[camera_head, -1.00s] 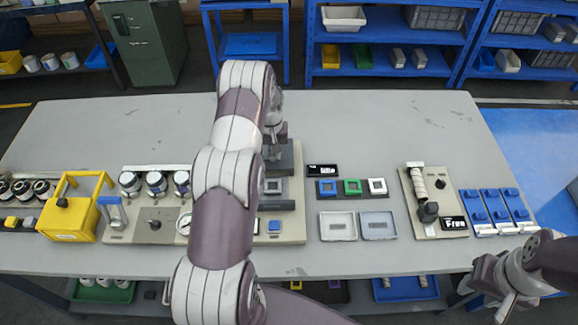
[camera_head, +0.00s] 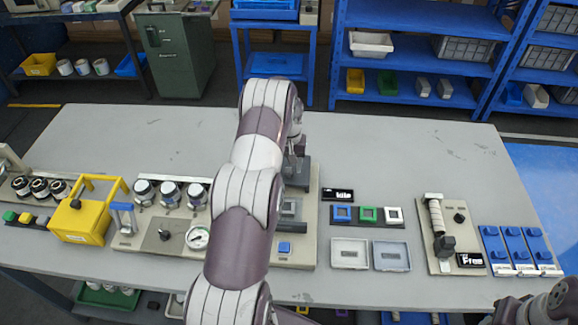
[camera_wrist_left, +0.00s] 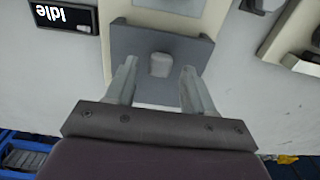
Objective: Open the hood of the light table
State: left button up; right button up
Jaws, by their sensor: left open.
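The light table (camera_head: 305,250) is a beige plate at the middle of the bench, partly hidden behind my left arm. Its dark grey hood (camera_head: 298,174) shows just right of the arm. In the left wrist view I take the dark grey panel (camera_wrist_left: 193,48) for the hood, with a pale knob (camera_wrist_left: 160,64) on it. My left gripper (camera_wrist_left: 158,78) is open, its fingers on either side of the knob with gaps. In the head view the left fingers are mostly hidden by the arm. Only part of my right arm shows at the lower right; its fingers are out of view.
A black "Idle" sign (camera_head: 338,195) stands right of the light table, behind blue, green and white squares (camera_head: 367,214) and two trays (camera_head: 349,253). A gauge (camera_head: 198,237) and a yellow box (camera_head: 85,222) are to the left. The rear of the bench (camera_head: 400,150) is clear.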

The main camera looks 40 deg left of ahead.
pick_arm(q)
notch_tip(320, 180, up, 7)
jog(key=shift+f+b, duration=0.1)
jog(key=shift+b, duration=0.8)
notch_tip(320, 180, up, 5)
jog(key=p, duration=0.3)
